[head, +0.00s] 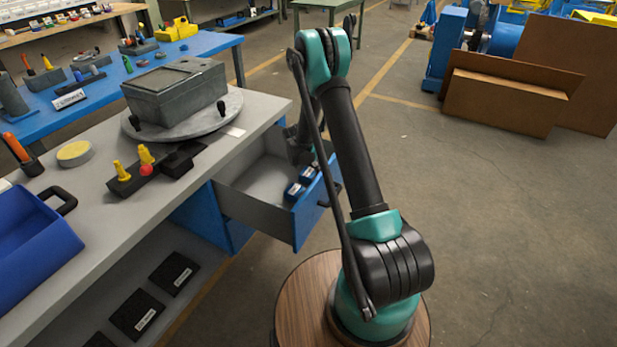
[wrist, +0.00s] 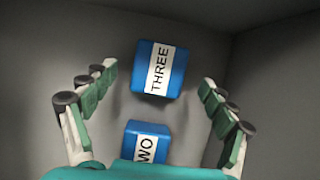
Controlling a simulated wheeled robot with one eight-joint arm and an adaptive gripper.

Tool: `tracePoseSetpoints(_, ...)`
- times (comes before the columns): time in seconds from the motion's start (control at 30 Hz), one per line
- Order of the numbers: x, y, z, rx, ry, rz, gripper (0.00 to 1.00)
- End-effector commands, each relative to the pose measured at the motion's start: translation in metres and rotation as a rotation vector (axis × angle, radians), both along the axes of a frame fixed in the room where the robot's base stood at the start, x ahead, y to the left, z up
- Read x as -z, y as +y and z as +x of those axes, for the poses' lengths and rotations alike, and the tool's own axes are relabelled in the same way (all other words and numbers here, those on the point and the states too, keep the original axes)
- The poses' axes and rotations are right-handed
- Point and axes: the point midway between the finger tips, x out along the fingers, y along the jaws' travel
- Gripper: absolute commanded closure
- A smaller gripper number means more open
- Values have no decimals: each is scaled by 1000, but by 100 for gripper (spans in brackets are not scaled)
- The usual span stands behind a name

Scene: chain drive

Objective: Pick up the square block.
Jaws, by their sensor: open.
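Two blue blocks with white labels lie in the open drawer. One block (wrist: 174,60) reads "THREE" in the wrist view and has a roughly square outline with rounded corners. The other block (wrist: 132,131) reads "WO", with its near part hidden behind my gripper's body. In the head view they are small, one block (head: 293,192) nearer and one (head: 308,174) farther, labels too small to read. My gripper (wrist: 158,81) is open and empty, its fingers apart on the left and right of the THREE block. In the head view my arm mostly hides the gripper.
The grey drawer (head: 262,183) stands open from the workbench (head: 85,228), its walls close around the blocks. A grey box (head: 175,90) on a round plate, a blue bin (head: 30,245) and a dark block with yellow pegs (head: 125,182) stand on the bench.

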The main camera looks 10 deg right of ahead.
Motion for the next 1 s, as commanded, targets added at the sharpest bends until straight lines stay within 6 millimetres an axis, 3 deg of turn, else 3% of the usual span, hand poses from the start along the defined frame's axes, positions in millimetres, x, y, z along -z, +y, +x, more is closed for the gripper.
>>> tracePoseSetpoints(0.3,37,-8,11,0,0,0,16)
tracePoseSetpoints(0.6,40,-9,12,0,0,0,16)
tracePoseSetpoints(1.0,40,-9,12,0,0,0,64)
